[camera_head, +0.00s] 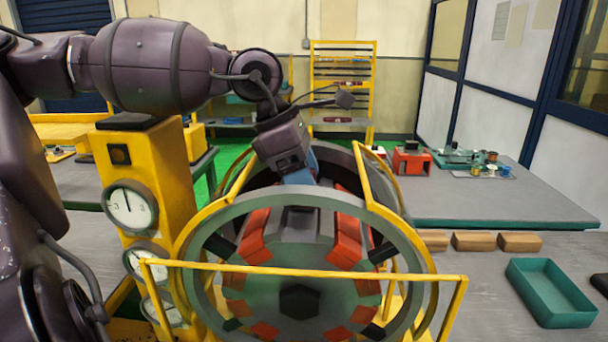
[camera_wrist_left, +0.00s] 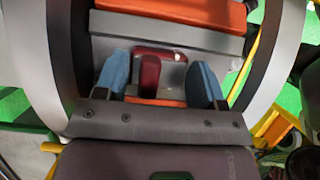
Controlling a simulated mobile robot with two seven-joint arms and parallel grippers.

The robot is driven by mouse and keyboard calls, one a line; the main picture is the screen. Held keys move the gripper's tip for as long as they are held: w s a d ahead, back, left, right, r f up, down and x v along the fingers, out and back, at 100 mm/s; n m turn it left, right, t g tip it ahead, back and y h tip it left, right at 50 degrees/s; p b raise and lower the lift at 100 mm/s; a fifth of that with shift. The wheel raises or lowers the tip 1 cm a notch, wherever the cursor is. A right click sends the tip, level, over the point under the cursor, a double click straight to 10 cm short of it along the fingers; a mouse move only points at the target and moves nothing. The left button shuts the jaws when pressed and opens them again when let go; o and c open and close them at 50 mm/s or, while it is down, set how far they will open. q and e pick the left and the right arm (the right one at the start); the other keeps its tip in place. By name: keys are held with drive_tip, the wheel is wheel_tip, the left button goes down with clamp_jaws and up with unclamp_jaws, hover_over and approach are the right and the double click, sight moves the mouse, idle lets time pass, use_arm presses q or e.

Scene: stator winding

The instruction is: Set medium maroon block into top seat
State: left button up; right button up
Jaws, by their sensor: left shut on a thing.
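The maroon block (camera_wrist_left: 151,76) shows in the left wrist view between the blue fingers of my left gripper (camera_wrist_left: 161,66). In the head view my left gripper (camera_head: 300,176) reaches down from above into the top of the large grey stator ring (camera_head: 290,202); the block itself is hidden there. Orange-red pieces (camera_head: 254,238) sit around the inside of the ring. In the wrist view a grey surface lies just beyond the block, with an orange piece (camera_wrist_left: 180,12) past it. The top seat is largely hidden by the gripper, so contact cannot be told.
A yellow frame (camera_head: 300,270) with a rail surrounds the ring. A yellow post with dials (camera_head: 131,207) stands close on the left. On the right are a teal tray (camera_head: 550,290), wooden blocks (camera_head: 474,241) and a grey table (camera_head: 505,205) with small parts.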

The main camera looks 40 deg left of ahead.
use_arm(q)
drive_tip(key=shift+f, duration=0.2)
use_arm(e)
drive_tip(key=shift+w+a+r, duration=0.1)
drive_tip(key=shift+w+r, duration=0.1)
drive_tip(key=shift+w, duration=0.2)
use_arm(q)
drive_tip(key=o, duration=1.3)
drive_tip(key=shift+o, duration=0.2)
drive_tip(key=shift+s+r+p, duration=0.1)
drive_tip(key=shift+r+p, duration=0.3)
drive_tip(key=shift+p, duration=0.1)
drive_tip(key=p+v, duration=0.2)
drive_tip(key=p, duration=0.2)
drive_tip(key=shift+a+r, duration=0.15)
drive_tip(key=v, duration=0.7)
drive_tip(key=shift+s+a+r, duration=0.15)
drive_tip(key=shift+a+r, duration=0.05)
drive_tip(key=shift+r, duration=0.05)
use_arm(e)
drive_tip(key=shift+s+r, duration=0.25)
drive_tip(key=shift+r, duration=0.75)
drive_tip(key=shift+s+r, duration=0.2)
drive_tip(key=shift+r, duration=0.75)
